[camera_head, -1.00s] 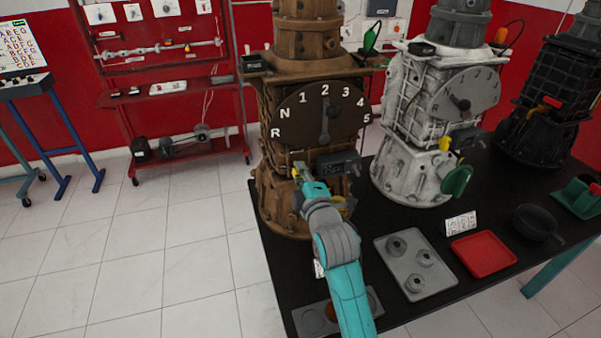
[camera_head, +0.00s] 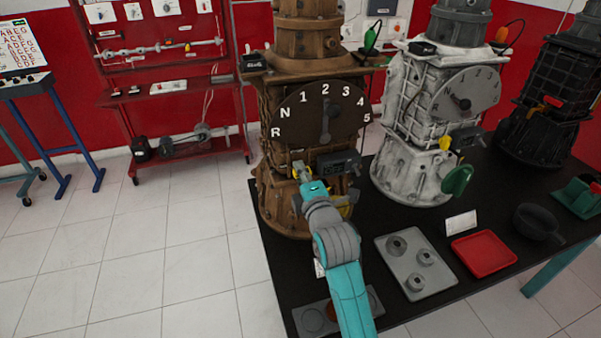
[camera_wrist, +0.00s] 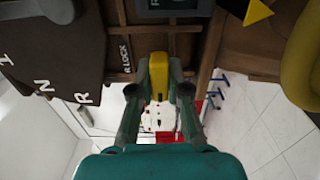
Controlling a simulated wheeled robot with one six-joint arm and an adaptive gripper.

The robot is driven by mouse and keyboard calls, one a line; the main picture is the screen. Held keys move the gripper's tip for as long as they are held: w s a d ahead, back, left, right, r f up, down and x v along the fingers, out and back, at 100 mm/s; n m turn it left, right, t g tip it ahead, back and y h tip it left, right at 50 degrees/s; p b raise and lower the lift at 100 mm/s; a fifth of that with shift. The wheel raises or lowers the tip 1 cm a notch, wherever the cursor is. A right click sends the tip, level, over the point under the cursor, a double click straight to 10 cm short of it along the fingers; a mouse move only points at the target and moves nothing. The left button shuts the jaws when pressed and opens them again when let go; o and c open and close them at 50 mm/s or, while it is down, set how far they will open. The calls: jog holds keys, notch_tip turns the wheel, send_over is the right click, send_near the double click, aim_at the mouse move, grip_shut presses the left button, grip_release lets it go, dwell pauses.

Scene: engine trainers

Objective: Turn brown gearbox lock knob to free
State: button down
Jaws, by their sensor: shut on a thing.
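The brown gearbox (camera_head: 308,100) stands upright on the black table, its dial marked R, N and 1 to 5 facing me. The dial pointer (camera_head: 325,122) is at 2. In the wrist view the yellow lock knob (camera_wrist: 158,76) lies between the two fingers of my gripper (camera_wrist: 159,95), beside a plate lettered "LOCK" (camera_wrist: 127,54). My gripper is shut on the knob. The rest of the plate's lettering is hard to read.
A dark box (camera_head: 338,162) sits right of my gripper on the brown gearbox. A white gearbox (camera_head: 412,150) and a black gearbox (camera_head: 540,120) stand to the right. A grey tray (camera_head: 413,283) and a red tray (camera_head: 484,254) lie in front.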

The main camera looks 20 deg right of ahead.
jog(key=c, duration=1.1)
grip_release()
jog(key=shift+s, duration=0.1)
jog(key=s, duration=1.1)
jog(key=shift+s, duration=0.4)
jog(key=shift+f, duration=0.1)
jog(key=s+f+m+g, duration=0.1)
jog(key=s+f+m, duration=0.3)
jog(key=s+f, duration=0.4)
jog(key=s+f+m+g, duration=0.1)
jog(key=s+f+m, duration=0.4)
jog(key=s, duration=0.5)
jog(key=s+m, duration=0.3)
jog(key=s, duration=0.5)
jog(key=s+f+m, duration=0.1)
jog(key=s+m, duration=0.2)
jog(key=s, duration=0.5)
jog(key=s+f+m+g, duration=0.1)
jog(key=s+m, duration=0.2)
jog(key=s, duration=0.5)
jog(key=shift+d, duration=0.2)
